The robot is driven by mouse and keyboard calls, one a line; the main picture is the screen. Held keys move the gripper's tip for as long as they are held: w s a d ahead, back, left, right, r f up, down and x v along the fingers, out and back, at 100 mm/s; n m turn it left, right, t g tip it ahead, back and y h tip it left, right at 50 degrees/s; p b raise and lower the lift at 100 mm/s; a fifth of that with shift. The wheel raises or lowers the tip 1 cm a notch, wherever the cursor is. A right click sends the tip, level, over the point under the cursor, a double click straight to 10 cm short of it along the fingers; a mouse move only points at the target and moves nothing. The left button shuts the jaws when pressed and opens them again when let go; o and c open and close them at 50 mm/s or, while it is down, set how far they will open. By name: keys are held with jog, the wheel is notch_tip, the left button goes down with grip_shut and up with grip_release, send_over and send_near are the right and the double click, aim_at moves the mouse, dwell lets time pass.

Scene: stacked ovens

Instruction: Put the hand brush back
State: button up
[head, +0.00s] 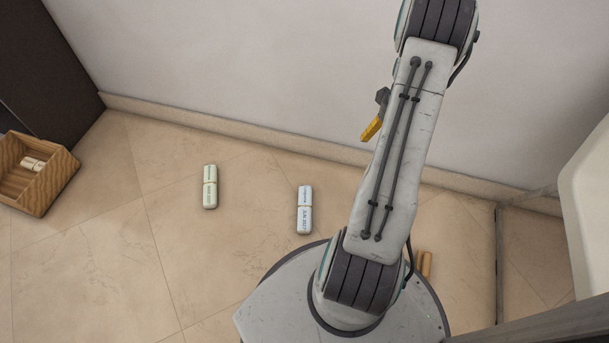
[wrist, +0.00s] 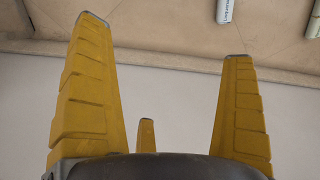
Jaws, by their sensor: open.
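No hand brush can be made out for certain in either view. A small tan, wood-coloured piece (head: 425,263) shows on the floor just right of my arm's base in the head view; most of it is hidden and I cannot tell what it is. My gripper (wrist: 165,36) is open, its yellow fingers spread with nothing between them in the wrist view. The pale wall lies behind the fingers there. In the head view only one yellow finger (head: 372,128) shows beside my arm, in front of the wall.
A pale green labelled cylinder (head: 210,187) and a white-blue one (head: 304,209) lie on the tiled floor. A wooden box (head: 62,183) at the left holds small pale pieces. A dark cabinet (head: 50,60) stands behind it. A white curved edge (head: 590,200) is at the right.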

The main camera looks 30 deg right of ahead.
jog(key=w+a+r+n+t, duration=0.1)
jog(key=a+r, duration=0.7)
jog(key=a, duration=0.2)
jog(key=w+a+r+n, duration=0.2)
jog(key=a+r, duration=0.5)
jog(key=a, duration=0.4)
jog(key=s+a+r+n, duration=0.2)
jog(key=s+a+r, duration=0.3)
jog(key=s+a, duration=0.7)
jog(key=shift+a+t+y, duration=0.4)
jog(key=shift+a, duration=0.7)
jog(key=shift+w+r, duration=0.1)
jog(key=shift+r, duration=0.05)
